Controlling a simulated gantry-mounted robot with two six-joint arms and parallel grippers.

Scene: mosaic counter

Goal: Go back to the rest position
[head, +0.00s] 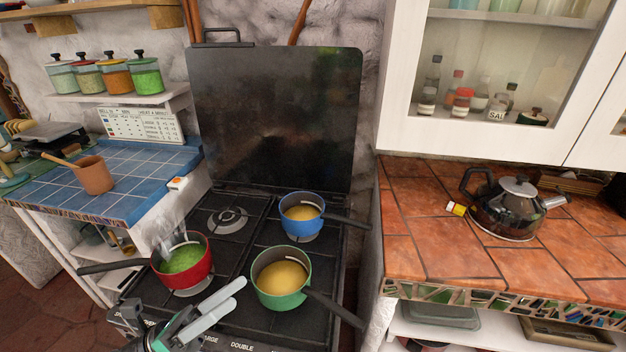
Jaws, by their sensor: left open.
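My left gripper (216,305) is in the lower left of the head view, in front of the stove (232,252). Its two light grey fingers point up and to the right and are apart, with nothing seen between them. The fingertips appear close to the green pot (283,295) and the red pot (196,276); I cannot tell the exact gap. The red pot holds steaming green food, and the green pot holds yellow food. A blue pot (301,226) with yellow food stands behind the green one. My right gripper is not in view.
The pots' dark handles stick out left and right. A raised dark lid (275,115) stands behind the burners. A kettle (508,205) stands on the tiled counter (420,255) at right. A clay cup (93,175) stands on the blue tiled counter (140,185) at left.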

